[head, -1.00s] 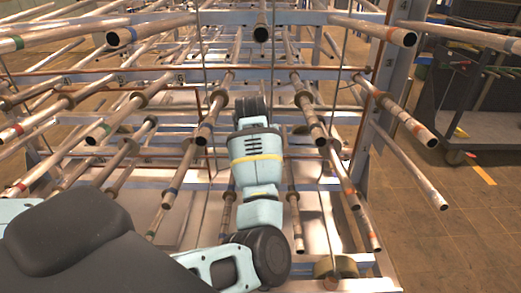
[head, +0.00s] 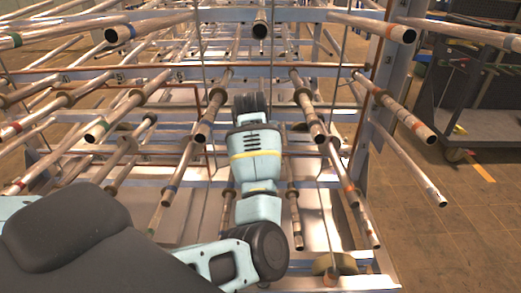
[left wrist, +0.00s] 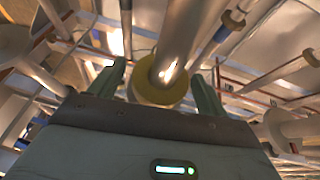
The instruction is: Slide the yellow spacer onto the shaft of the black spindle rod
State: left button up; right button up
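In the left wrist view the yellow spacer (left wrist: 150,93), a dull yellow ring, sits around a grey metal rod (left wrist: 182,28). The rod runs from the ring to the top edge. My left gripper (left wrist: 157,72) has one green finger on each side of the spacer. Narrow gaps show between the fingers and the ring, so it looks open. In the head view my left arm reaches into the rack from the lower left; its fingers and the spacer are hidden there. I cannot tell which rod is the black spindle rod. My right gripper is out of view.
A metal rack (head: 300,18) carries several rods, some with coloured bands and brown collars, close around my left arm. A tan disc (head: 324,264) sits on the lower right. Thin cables hang down. A cart (head: 468,126) and open floor (head: 450,215) are at right.

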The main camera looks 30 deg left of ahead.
pick_arm(q)
jog(key=shift+v, duration=3.95)
jog(key=shift+f, duration=0.1)
